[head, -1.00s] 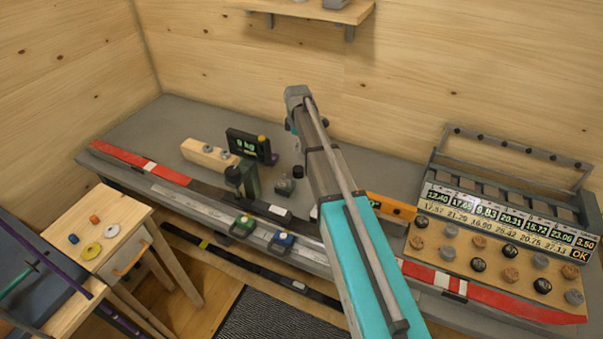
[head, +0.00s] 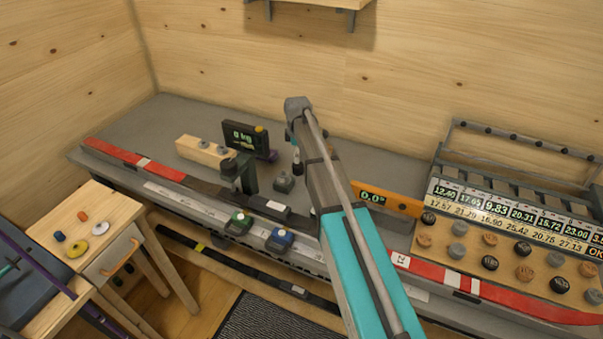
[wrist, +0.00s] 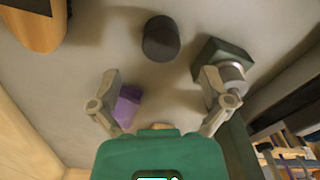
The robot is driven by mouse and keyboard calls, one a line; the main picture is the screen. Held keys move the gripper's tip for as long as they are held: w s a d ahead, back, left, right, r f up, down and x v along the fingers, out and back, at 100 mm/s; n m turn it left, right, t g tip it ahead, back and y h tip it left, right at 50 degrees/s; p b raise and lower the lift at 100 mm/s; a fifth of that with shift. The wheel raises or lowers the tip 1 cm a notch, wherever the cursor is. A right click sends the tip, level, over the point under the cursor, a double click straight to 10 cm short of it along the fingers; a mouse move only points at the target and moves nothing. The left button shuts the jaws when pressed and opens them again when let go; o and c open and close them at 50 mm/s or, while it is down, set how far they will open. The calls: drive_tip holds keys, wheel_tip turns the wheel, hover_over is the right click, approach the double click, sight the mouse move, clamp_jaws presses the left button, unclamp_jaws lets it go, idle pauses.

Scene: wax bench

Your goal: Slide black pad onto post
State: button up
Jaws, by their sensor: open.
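In the wrist view a short black cylinder, which looks like the black pad (wrist: 161,38), stands on the grey bench. It lies beyond the fingertips, roughly in line with the gap between them. My gripper (wrist: 159,80) is open and empty, its two grey fingers spread wide. To the right, partly behind the right finger, is a dark green block with a short silver post (wrist: 232,73). In the head view the small block with its post (head: 284,182) stands just left of my gripper (head: 297,154). The pad is hard to make out there beside my gripper.
A 0 kg display (head: 240,136) stands left of my gripper; a purple part (wrist: 128,105) shows near the left finger. A wooden bar (head: 203,151), a dark upright stand (head: 243,174) and an orange level (head: 390,199) are nearby. A button rack (head: 500,250) fills the right.

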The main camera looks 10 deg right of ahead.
sight(298, 167)
drive_tip(key=shift+f, duration=0.45)
drive_tip(key=shift+b, duration=0.3)
drive_tip(key=shift+s+f+b, duration=0.15)
drive_tip(key=shift+f+b, duration=2.4)
drive_tip(key=shift+f, duration=0.05)
drive_tip(key=c, duration=1.1)
